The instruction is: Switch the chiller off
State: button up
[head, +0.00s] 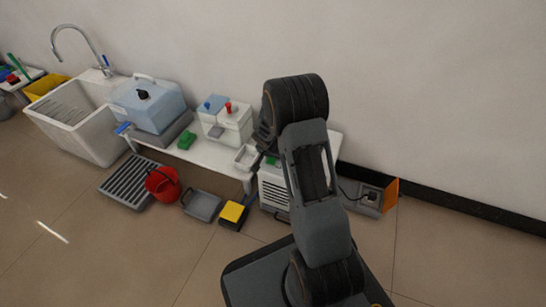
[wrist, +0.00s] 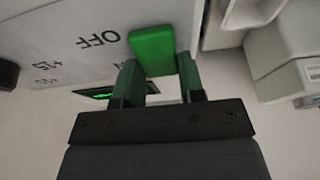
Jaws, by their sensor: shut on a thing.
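The chiller (head: 273,190) is a white box with a slatted front at the right end of the low white table, partly hidden by my arm in the head view. In the wrist view its white panel (wrist: 60,40) carries the word OFF, upside down, a partly hidden second label and a small green-lit display (wrist: 97,92). A green handle (wrist: 152,48) stands at this panel, close to the OFF label. My gripper (wrist: 158,68) is shut on the green handle, with one dark green finger on each side. The handle's mount is hidden.
The white table (head: 215,158) bears a blue-lidded box (head: 150,108), a white box with blue and red knobs (head: 226,122) and a green block (head: 186,140). A red bucket (head: 162,183), grey tray (head: 201,205) and yellow-topped block (head: 233,213) are on the floor.

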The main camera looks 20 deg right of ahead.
jog(key=o, duration=0.9)
jog(key=shift+o, duration=0.2)
jog(key=p+v, duration=0.5)
jog(key=v, duration=0.8)
jog(key=shift+r+p, duration=0.35)
jog(key=shift+r, duration=0.05)
jog(key=shift+s, duration=0.1)
jog(key=s+a+r+n+y+p, duration=0.1)
jog(key=s+r+p, duration=0.5)
jog(key=r+p, duration=0.6)
jog(key=s+a+r+n+y+p, duration=0.1)
jog(key=s+a+r+n+p, duration=0.3)
jog(key=r, duration=1.9)
jog(key=s+a+r+n+y+p, duration=0.1)
jog(key=s+a+r+n+p, duration=0.2)
jog(key=s+r+p, duration=0.6)
notch_tip(320, 180, up, 9)
jog(key=n+p, duration=0.1)
jog(key=p, duration=1.1)
jog(key=shift+s+r+n+t, duration=0.2)
jog(key=shift+r+n+t, duration=0.05)
jog(key=shift+n+t, duration=0.15)
